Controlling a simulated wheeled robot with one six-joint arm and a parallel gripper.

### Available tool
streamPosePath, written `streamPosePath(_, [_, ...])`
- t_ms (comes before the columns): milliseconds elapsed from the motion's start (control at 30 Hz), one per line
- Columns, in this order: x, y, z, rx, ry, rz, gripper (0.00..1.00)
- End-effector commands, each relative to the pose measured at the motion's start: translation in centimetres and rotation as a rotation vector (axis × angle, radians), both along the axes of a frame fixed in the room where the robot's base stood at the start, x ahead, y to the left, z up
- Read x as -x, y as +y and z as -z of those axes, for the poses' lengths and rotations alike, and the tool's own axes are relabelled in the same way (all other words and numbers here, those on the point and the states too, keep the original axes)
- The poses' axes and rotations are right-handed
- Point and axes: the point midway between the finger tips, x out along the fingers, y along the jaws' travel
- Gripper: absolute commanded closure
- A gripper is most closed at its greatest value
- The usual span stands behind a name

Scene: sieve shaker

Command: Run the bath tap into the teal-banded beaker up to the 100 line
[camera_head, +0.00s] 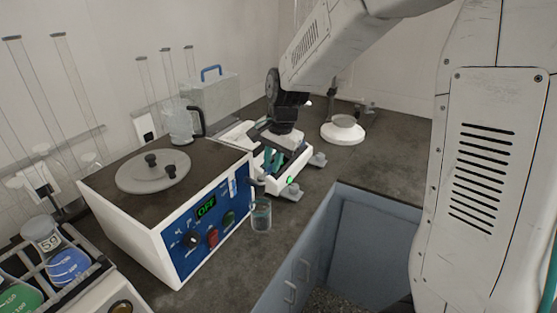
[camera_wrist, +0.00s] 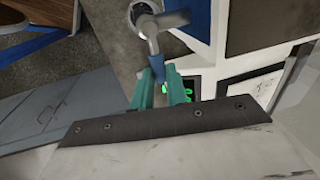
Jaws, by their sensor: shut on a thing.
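The bath (camera_head: 165,215) is a white box with a blue front panel and a display reading OFF. Its tap (camera_head: 256,184) sticks out at the right end of the panel. A small clear beaker (camera_head: 261,217) stands on the bench below the tap; its band, lines and fill level are too small to read. In the wrist view the metal tap (camera_wrist: 150,22) ends in a blue lever (camera_wrist: 157,66). The teal fingers of my gripper (camera_wrist: 160,88) are shut on this lever. In the head view my gripper (camera_head: 271,161) is right of the bath. A round rim (camera_wrist: 138,8) shows partly behind the tap.
A white device with a green display (camera_head: 290,180) stands close behind my gripper. A blue-grey open drawer (camera_head: 300,262) is at the front right. A glass jug (camera_head: 181,124) stands behind the bath lid, and a rack with flasks (camera_head: 68,262) is at the lower left.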

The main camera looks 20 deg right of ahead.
Motion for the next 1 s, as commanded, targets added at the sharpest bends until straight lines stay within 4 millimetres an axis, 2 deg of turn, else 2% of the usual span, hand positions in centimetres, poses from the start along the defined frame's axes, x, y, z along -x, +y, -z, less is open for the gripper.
streamPosePath(33, [0.0, 0.1, 0.0, -0.001, 0.000, -0.001, 1.00])
streamPosePath(67, [0.0, 0.1, 0.0, -0.001, -0.001, 0.000, 0.77])
streamPosePath(100, [0.0, 0.1, 0.0, -0.001, -0.001, 0.000, 0.66])
streamPosePath(133, [0.0, 0.0, 0.0, -0.001, -0.001, 0.000, 0.63])
streamPosePath(467, [0.0, -0.2, -0.5, 0.000, -0.002, 0.004, 0.63])
streamPosePath(800, [0.9, -0.9, -5.7, 0.000, -0.004, 0.005, 0.63])
streamPosePath(1000, [1.1, -1.1, -7.5, 0.000, -0.002, 0.003, 0.63])
